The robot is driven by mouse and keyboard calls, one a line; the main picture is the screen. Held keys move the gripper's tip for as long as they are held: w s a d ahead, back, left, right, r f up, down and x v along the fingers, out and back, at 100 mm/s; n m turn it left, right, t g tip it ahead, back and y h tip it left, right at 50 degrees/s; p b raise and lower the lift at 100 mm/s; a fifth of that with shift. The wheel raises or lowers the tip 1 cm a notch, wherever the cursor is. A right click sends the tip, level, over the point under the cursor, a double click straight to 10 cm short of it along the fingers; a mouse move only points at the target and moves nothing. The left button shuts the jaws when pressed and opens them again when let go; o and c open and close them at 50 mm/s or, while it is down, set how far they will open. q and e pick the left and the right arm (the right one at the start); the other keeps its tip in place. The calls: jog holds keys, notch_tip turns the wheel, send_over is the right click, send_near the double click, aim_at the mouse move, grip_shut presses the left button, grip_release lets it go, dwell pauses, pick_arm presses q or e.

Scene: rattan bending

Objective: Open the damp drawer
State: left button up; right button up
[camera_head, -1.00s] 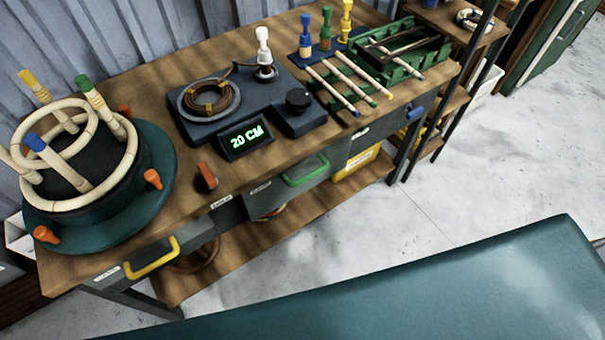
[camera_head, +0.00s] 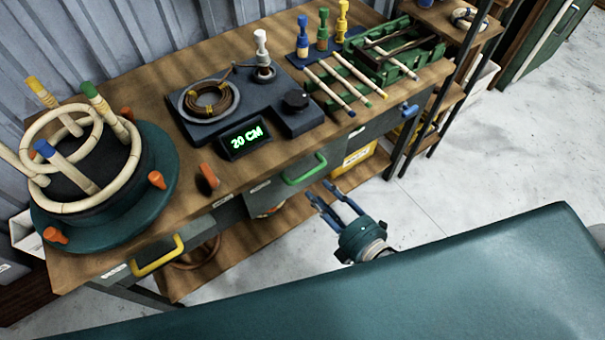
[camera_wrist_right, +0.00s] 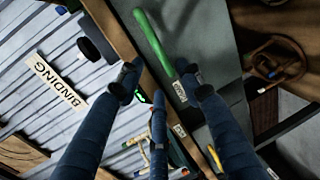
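The bench front has several drawers with coloured handles; their small labels are too small to read, so I cannot tell which says damp. The green handle (camera_head: 306,170) is on the middle drawer, the yellow handle (camera_head: 157,256) on the left one, the blue handle (camera_head: 409,111) on the right one. All three look shut. My right gripper (camera_head: 321,193) is open and empty, below and in front of the green handle, apart from it. In the right wrist view the green handle (camera_wrist_right: 152,42) lies beyond the spread blue fingers (camera_wrist_right: 160,85). My left gripper is out of view.
A shelf unit is at the right. My teal body covers the foreground. Floor right of the bench is clear.

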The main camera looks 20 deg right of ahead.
aim_at(304, 178)
jog(key=x, duration=0.9)
jog(key=shift+w+p, duration=0.2)
jog(key=shift+p, duration=0.15)
jog(key=shift+c, duration=0.2)
grip_shut()
